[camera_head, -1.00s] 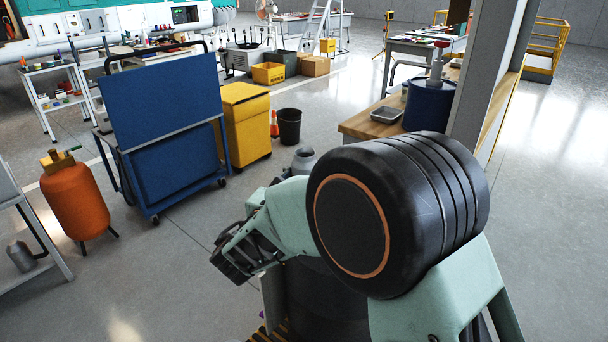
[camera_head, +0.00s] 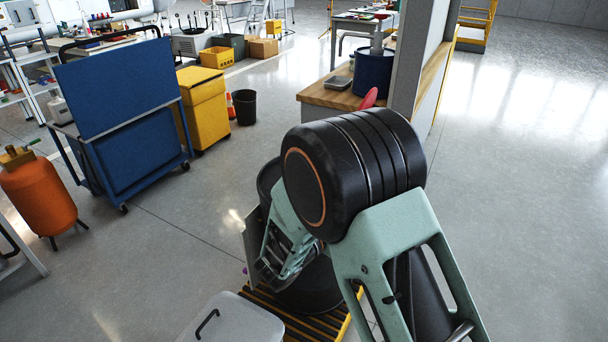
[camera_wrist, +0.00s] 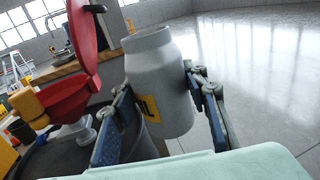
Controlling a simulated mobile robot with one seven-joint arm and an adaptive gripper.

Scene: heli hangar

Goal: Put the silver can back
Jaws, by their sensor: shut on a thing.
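The silver can (camera_wrist: 162,80) is a grey metal can with a narrower neck and a yellow label low on its side. It is in the middle of the wrist view, slightly tilted. My gripper (camera_wrist: 165,92) is shut on it, with one blue-grey finger against each side.
A red open-lidded container (camera_wrist: 75,85) stands left of the can, close to it. A wooden-topped counter (camera_head: 325,95) with a blue drum (camera_head: 373,75) is behind my arm. A blue cart (camera_head: 130,100) and orange tank (camera_head: 38,195) stand left. Floor at right is clear.

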